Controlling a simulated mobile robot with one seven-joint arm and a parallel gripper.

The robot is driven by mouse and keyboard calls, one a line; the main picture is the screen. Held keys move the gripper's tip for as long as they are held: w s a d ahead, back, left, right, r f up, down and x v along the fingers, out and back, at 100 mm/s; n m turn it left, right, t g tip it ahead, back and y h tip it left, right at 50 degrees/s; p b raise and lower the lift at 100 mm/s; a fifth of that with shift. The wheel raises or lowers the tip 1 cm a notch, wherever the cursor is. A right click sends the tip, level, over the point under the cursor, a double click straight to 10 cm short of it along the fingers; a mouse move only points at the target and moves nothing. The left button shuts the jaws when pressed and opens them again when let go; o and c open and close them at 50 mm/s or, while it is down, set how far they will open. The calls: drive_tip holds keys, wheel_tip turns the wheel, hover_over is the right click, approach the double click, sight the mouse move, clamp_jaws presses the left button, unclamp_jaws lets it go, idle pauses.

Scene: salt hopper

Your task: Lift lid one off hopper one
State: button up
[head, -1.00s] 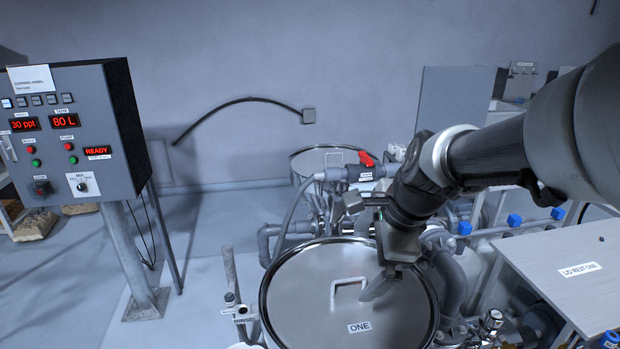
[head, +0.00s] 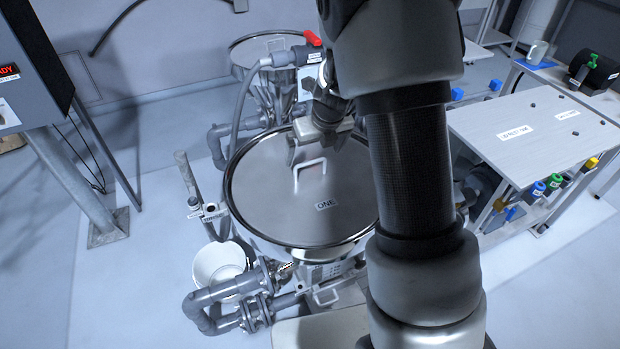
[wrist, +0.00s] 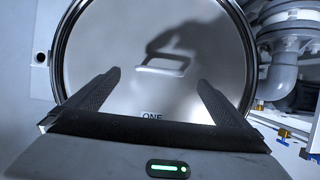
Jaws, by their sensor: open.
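Lid one (head: 260,195) is a round shiny metal lid with a raised bar handle (head: 310,166) and a label "ONE" (head: 326,204). It sits on hopper one (head: 290,250), a metal drum. My gripper (head: 312,150) is above the far part of the lid, partly hidden by my arm. In the wrist view my gripper (wrist: 160,88) is open, its two fingers spread with nothing between them in contact. The handle (wrist: 163,66) lies just beyond the fingertips, centred between them, over the lid (wrist: 150,30).
A second hopper (head: 272,45) stands behind. A white bucket (head: 218,262) and grey pipes (head: 215,295) are at front left. A control panel (head: 30,70) is far left.

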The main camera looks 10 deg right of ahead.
sight(311, 162)
drive_tip(key=x, duration=0.8)
drive_tip(key=shift+s+f+b, duration=0.15)
drive_tip(key=shift+b, duration=0.15)
drive_tip(key=c, duration=1.6)
drive_tip(key=shift+c, duration=1.2)
